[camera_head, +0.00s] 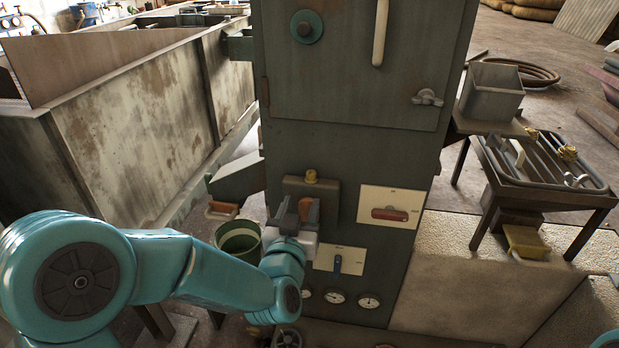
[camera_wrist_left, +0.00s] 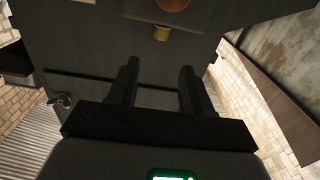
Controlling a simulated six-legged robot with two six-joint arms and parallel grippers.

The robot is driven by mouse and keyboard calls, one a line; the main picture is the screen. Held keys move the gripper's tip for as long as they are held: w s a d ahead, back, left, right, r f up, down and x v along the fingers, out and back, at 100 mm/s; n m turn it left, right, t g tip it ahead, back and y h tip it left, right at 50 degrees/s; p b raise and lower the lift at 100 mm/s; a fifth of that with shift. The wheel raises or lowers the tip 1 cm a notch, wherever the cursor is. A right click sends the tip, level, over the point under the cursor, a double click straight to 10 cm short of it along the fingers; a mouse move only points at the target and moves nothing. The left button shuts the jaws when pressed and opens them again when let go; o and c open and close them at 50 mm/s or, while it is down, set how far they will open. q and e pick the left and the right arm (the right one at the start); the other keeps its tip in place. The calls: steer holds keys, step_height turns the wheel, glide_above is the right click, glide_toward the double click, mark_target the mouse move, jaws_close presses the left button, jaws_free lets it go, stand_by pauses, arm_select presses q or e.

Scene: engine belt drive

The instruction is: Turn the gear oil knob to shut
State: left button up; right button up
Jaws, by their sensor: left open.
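A round brown-orange knob (camera_head: 309,211) sits on the front of a dark box (camera_head: 297,187) on the green-grey cabinet. It also shows at the top edge of the left wrist view (camera_wrist_left: 172,4), cut off. A yellow cap (camera_head: 311,176) tops the box and shows in the left wrist view (camera_wrist_left: 161,33). The labels are too small to read, so I cannot confirm which control is for gear oil. My left gripper (camera_head: 291,212) is open and empty in front of the box, partly covering the knob's surroundings. Its two fingers (camera_wrist_left: 158,75) stand apart. My right gripper is out of view.
A red handle on a cream plate (camera_head: 390,194) is right of the box. A blue switch (camera_head: 338,264) and several gauges (camera_head: 335,297) are below. A green bucket (camera_head: 238,240) stands left of my gripper. A rack table (camera_head: 545,160) stands at right.

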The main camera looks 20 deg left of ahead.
mark_target(310, 175)
arm_select(q)
steer(key=w, duration=0.3)
steer(key=w+a, duration=0.1)
steer(key=w, duration=0.3)
steer(key=w+p, duration=0.1)
steer(key=w, duration=0.2)
steer(key=shift+w+a+f, duration=0.1)
steer(key=shift+w+a, duration=0.25)
